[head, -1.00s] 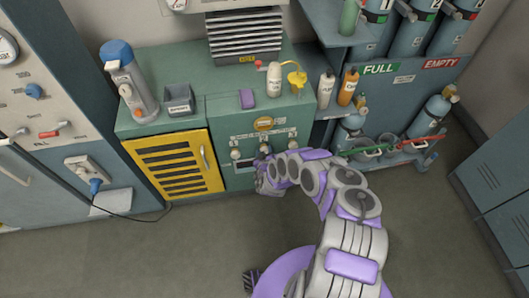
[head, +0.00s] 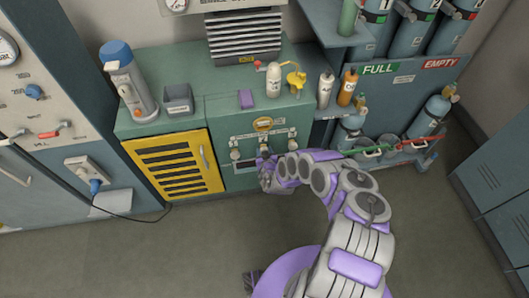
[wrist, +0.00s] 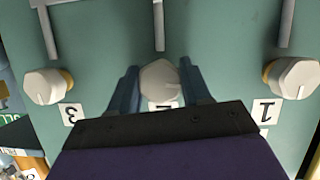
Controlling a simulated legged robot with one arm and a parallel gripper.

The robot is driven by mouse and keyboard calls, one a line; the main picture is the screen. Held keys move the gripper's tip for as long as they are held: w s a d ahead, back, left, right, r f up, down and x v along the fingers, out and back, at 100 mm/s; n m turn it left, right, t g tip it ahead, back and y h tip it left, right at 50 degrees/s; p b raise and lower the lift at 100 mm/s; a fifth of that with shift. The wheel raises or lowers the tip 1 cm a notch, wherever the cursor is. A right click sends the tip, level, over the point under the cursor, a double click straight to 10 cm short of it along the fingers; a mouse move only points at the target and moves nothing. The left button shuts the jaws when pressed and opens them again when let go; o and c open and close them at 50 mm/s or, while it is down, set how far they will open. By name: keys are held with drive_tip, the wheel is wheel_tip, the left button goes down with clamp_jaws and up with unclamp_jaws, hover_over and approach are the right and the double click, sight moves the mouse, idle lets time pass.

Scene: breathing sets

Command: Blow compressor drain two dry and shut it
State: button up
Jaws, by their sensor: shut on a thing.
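The compressor's drain panel (head: 222,177) is the green cabinet front with a row of three pale knobs. The middle knob (wrist: 160,80) sits between my gripper's two blue fingers (wrist: 159,88) in the wrist view, with its number plate mostly covered. My gripper (head: 265,161) is shut on this knob at the panel in the head view. The knob marked 3 (wrist: 47,86) is at left in the wrist view and the knob marked 1 (wrist: 291,77) at right, both free. A grey tube (wrist: 158,22) runs in line with the middle knob.
A yellow louvred door (head: 176,165) is left of the panel. Gas cylinders (head: 437,108) stand at right. The floor in front is clear.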

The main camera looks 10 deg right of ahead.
drive_tip(key=shift+s+f, duration=0.1)
drive_tip(key=shift+f, duration=0.05)
drive_tip(key=o, duration=1)
drive_tip(key=shift+o, duration=0.2)
drive_tip(key=d+p+v, duration=0.1)
drive_tip(key=p+v, duration=0.5)
drive_tip(key=v, duration=1.1)
drive_tip(key=shift+a, duration=0.4)
drive_tip(key=shift+s, duration=0.1)
